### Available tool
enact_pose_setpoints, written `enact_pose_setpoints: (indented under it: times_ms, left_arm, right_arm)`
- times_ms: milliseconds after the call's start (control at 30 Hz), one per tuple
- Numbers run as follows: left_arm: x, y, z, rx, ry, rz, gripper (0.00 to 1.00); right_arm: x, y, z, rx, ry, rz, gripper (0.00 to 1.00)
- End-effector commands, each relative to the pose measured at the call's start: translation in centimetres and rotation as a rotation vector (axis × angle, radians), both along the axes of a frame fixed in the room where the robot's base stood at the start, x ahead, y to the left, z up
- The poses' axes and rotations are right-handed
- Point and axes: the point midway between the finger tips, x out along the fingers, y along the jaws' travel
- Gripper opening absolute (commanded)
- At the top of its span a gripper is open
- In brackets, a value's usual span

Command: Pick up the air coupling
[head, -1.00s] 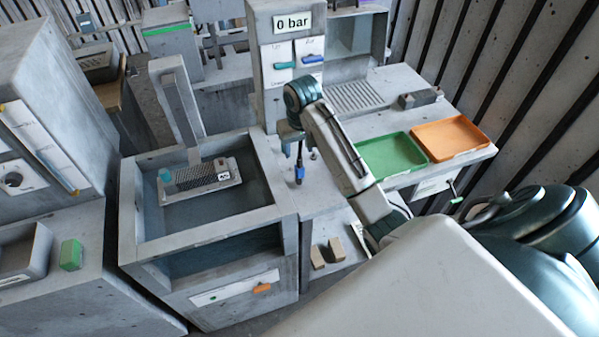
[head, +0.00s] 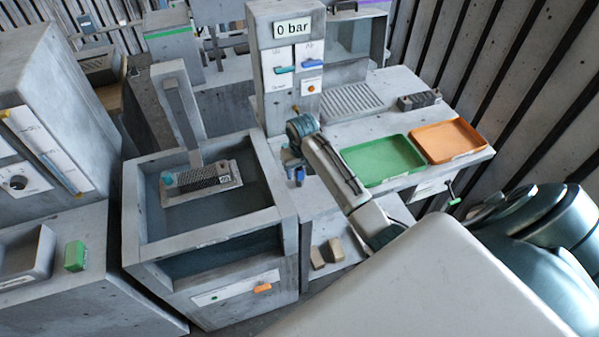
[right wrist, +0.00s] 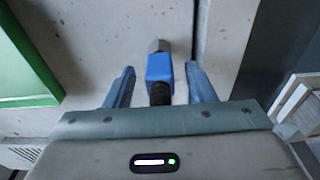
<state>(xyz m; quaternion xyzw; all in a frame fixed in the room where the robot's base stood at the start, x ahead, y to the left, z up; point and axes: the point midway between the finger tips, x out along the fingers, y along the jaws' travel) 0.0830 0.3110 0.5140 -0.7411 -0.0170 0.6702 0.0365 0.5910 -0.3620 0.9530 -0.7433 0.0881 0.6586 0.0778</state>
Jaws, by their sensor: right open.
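The air coupling (right wrist: 159,68) shows in the right wrist view as a blue body with a grey metal tip and a black ribbed end. It lies between the two fingers of my right gripper (right wrist: 160,88), with a gap on each side. The right gripper is open. In the head view the blue coupling (head: 299,175) shows just below my right gripper (head: 293,170), near the front left edge of the bench. The fingers are hard to make out there. My left gripper is not in view.
The bench (head: 407,92) carries a green tray (head: 383,160) and an orange tray (head: 448,140) to the right. The 0 bar panel (head: 291,60) stands behind my right gripper. A walled tank (head: 215,235) with a metal part (head: 205,177) is to the left.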

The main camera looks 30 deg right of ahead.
Motion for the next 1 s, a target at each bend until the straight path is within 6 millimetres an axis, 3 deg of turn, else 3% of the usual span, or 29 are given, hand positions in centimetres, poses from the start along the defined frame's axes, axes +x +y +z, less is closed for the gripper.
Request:
enact_pose_setpoints:
  times_ms: [133, 300, 400, 767, 1000]
  left_arm:
    - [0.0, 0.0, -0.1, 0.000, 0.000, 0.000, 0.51]
    - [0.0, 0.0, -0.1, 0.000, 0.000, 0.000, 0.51]
    - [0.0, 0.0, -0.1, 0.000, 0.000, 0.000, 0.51]
    - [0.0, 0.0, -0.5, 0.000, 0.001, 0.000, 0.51]
    - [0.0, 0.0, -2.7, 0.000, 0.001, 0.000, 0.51]
  right_arm:
    - [0.0, 0.0, 0.0, 0.000, 0.000, 0.000, 0.48]
    - [0.0, 0.0, 0.0, 0.000, 0.000, 0.000, 0.15]
    - [0.0, 0.0, 0.0, 0.000, 0.000, 0.000, 0.00]
    - [0.1, 0.0, 0.4, 0.000, -0.003, 0.000, 0.00]
    - [0.2, -0.1, 3.1, -0.002, -0.008, 0.000, 0.00]
